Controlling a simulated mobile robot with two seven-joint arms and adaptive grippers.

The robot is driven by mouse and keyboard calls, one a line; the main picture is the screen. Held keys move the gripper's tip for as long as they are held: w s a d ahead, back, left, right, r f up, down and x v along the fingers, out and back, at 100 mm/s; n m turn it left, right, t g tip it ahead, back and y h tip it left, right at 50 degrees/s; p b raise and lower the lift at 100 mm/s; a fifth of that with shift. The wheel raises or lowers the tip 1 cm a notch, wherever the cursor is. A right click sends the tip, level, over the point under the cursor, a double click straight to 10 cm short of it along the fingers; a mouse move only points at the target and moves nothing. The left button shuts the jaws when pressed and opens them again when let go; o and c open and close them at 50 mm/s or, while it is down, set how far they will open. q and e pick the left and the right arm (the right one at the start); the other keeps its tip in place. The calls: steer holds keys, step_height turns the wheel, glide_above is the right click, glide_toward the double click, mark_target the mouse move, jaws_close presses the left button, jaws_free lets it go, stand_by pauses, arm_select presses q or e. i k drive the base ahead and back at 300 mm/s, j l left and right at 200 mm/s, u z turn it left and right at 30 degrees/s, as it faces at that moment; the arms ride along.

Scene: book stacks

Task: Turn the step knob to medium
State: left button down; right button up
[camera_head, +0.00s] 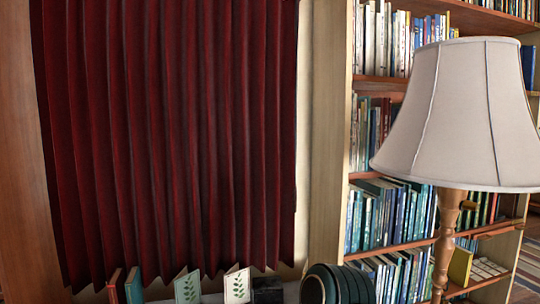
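A lamp with a white shade (465,115) and a turned wooden stem (446,240) stands at the right. Neither of my grippers is in view.
A dark red curtain (170,140) hangs at left and centre. Below it stand several upright books or cards, including a white one with a leaf pattern (237,285), beside a black object (267,290). Bookshelves (385,85) full of books stand behind the lamp.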

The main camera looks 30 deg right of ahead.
mark_target(467, 205)
steer(key=z, duration=2)
